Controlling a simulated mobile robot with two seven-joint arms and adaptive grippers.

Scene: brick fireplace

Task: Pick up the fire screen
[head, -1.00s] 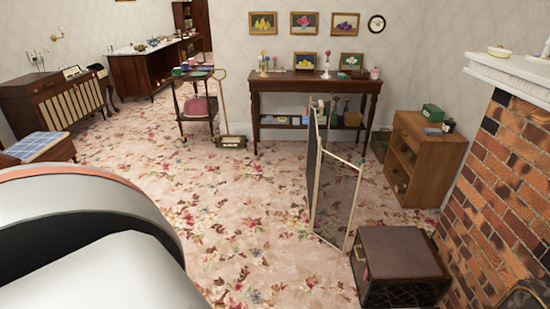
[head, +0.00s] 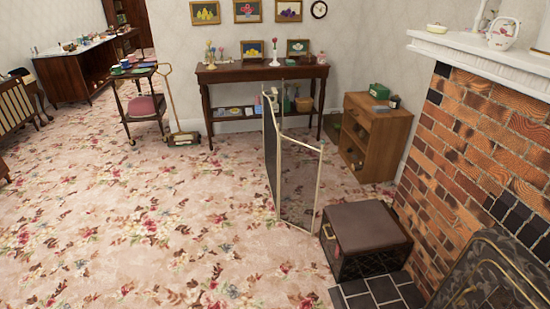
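A folding screen with pale frame posts and dark see-through mesh panels (head: 299,188) stands upright on the carpet, right of the middle in the head view. Its panels meet at an angle, and one is seen almost edge-on. It looks like the fire screen. A dark arched panel with gold trim (head: 492,270) stands by the brick fireplace at the bottom right, cut off by the picture's edge; I cannot tell whether it is also a screen. Neither of my grippers is in view.
A brown-topped box (head: 364,229) sits just right of the folding screen, near the dark hearth tiles (head: 385,291). The brick fireplace (head: 470,140) fills the right side. A wooden cabinet (head: 373,140) and a console table (head: 262,76) stand behind. Open floral carpet (head: 150,230) lies left.

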